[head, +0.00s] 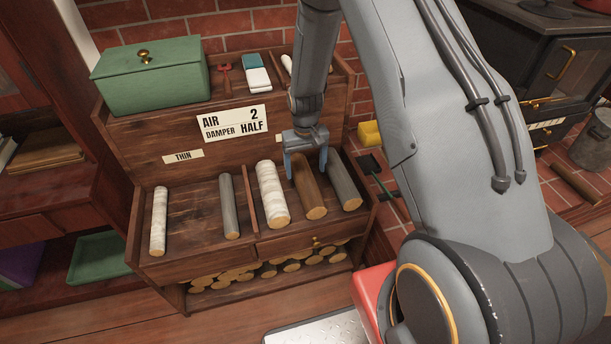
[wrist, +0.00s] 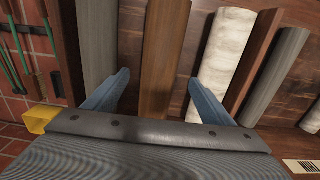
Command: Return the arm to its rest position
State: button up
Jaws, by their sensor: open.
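My gripper (head: 306,165) hangs pointing down over the right side of the wooden log rack (head: 200,262). Its two blue fingers are apart, with nothing held between them. In the head view they are around or just above the upper end of a brown log (head: 309,190). In the wrist view the fingers (wrist: 155,92) stand open with the brown log (wrist: 165,50) showing between them. I cannot tell whether the fingers touch the log. A grey log (head: 344,185) lies to the right and a white birch log (head: 270,195) to the left.
A thin birch log (head: 159,222) and a thin grey log (head: 228,207) lie further left. A green box (head: 150,78) and small items stand on the top shelf. A card (head: 233,123) reads "AIR 2 DAMPER HALF". A black stove (head: 530,60) stands at the right.

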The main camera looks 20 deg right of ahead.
jog(key=shift+r, duration=0.65)
jog(key=shift+r, duration=0.25)
jog(key=s+r+p, duration=0.1)
jog(key=s+r, duration=2.3)
jog(key=s, duration=0.1)
jog(key=shift+s, duration=0.25)
